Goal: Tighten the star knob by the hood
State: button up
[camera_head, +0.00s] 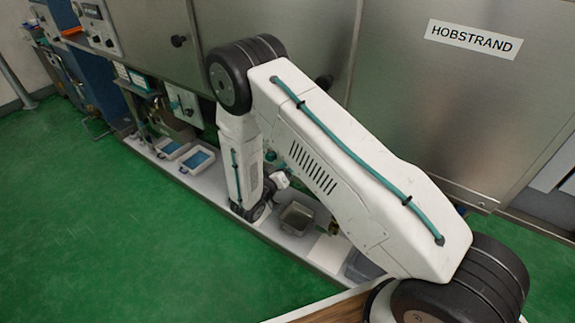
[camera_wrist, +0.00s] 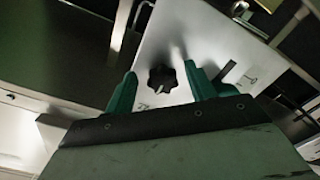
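A black star knob (camera_wrist: 161,79) sits on a pale metal plate (camera_wrist: 200,40) in the wrist view. My gripper (camera_wrist: 158,88) is open, with one green finger on the left of the knob and one on the right. There are gaps on both sides, and I see no finger touching the knob.
The steel hood (camera_head: 430,100) with a HOBSTRAND label (camera_head: 473,39) fills the right of the head view. Blue-filled trays (camera_head: 197,159) and a grey bin (camera_head: 297,218) stand on the low ledge. Green floor (camera_head: 90,230) is clear at the left.

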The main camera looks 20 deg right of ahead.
jog(key=v, duration=0.8)
dwell(0.6)
